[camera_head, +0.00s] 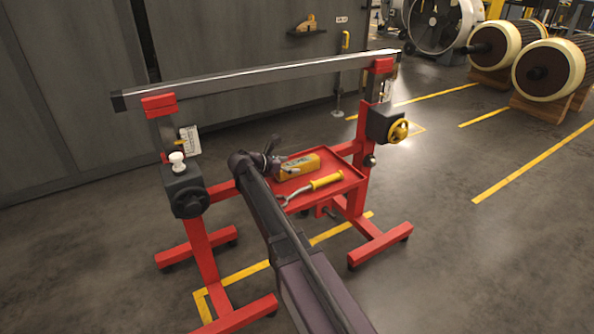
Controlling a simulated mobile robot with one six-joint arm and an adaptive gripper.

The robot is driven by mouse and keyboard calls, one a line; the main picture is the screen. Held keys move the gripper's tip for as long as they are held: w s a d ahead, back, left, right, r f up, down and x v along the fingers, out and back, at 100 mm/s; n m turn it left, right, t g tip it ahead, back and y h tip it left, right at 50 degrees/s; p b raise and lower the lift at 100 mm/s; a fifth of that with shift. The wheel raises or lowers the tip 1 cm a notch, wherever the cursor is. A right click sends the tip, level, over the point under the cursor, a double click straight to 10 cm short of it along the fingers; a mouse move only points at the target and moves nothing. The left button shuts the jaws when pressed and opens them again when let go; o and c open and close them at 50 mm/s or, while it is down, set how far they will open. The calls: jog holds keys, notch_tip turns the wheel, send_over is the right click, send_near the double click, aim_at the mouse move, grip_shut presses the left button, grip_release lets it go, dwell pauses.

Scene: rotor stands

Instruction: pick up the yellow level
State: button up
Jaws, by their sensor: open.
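The yellow level (301,165) is a short yellow block with dark lettering. It lies in the red tray (349,181) between the two red stands. My arm reaches in from the bottom of the view, and my gripper (284,168) is at the level's left end. The fingers are open and point right, close to the level. I cannot tell whether they touch it or stand around it. The level's left end is partly hidden by the fingers.
A yellow-handled wrench (322,183) lies in the tray in front of the level. A long metal bar (270,75) spans the stands above and behind the tray. The left stand's black box (187,192) and the right stand's yellow handwheel (398,130) flank the space.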

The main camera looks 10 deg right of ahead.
aim_at(290, 165)
dwell(0.5)
grip_shut()
jog(key=shift+r, duration=0.15)
notch_tip(290, 165, up, 10)
jog(key=p, duration=1)
dwell(0.9)
